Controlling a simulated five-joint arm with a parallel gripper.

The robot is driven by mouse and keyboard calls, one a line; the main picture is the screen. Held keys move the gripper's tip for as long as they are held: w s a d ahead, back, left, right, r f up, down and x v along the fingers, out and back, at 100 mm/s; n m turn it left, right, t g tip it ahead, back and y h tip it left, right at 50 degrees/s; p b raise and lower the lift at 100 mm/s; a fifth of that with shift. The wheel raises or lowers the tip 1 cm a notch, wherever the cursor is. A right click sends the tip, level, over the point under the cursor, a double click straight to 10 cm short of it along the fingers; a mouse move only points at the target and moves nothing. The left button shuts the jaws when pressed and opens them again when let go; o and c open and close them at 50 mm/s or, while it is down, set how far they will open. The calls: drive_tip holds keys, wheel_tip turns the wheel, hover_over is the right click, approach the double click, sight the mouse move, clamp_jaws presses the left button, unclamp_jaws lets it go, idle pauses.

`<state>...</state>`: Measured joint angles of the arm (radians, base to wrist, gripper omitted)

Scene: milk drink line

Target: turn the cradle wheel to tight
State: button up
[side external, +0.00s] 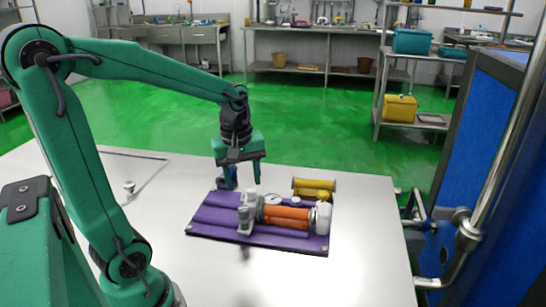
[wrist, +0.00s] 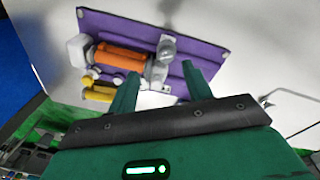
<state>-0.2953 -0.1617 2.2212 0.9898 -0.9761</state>
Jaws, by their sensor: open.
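An orange cylinder (side external: 286,216) with white and grey end pieces lies on a purple mat (side external: 205,224); it also shows in the wrist view (wrist: 118,57). At its left end in the side view stands a grey fitting (side external: 245,222) with a rounded knob, seen in the wrist view (wrist: 167,48). This may be the cradle wheel; its markings are too small to read. My gripper (side external: 243,185) is open and empty, pointing down above the mat's back edge. In the wrist view its fingers (wrist: 160,88) are apart, with the grey fitting beyond them.
A yellow cylinder (side external: 314,185) lies behind the orange one. A small round white dial (side external: 272,199) sits between them. A blue panel (side external: 480,170) with metal pipes stands beyond the table's right edge.

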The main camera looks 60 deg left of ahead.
sight(243, 208)
drive_tip(key=a+f+n, duration=0.1)
drive_tip(key=w+a+f+n+g, duration=0.1)
drive_tip(key=n, duration=0.1)
drive_tip(key=shift+a+f, duration=0.15)
drive_tip(key=shift+a, duration=0.2)
drive_tip(key=shift+f, duration=3.9)
drive_tip(key=c, duration=1)
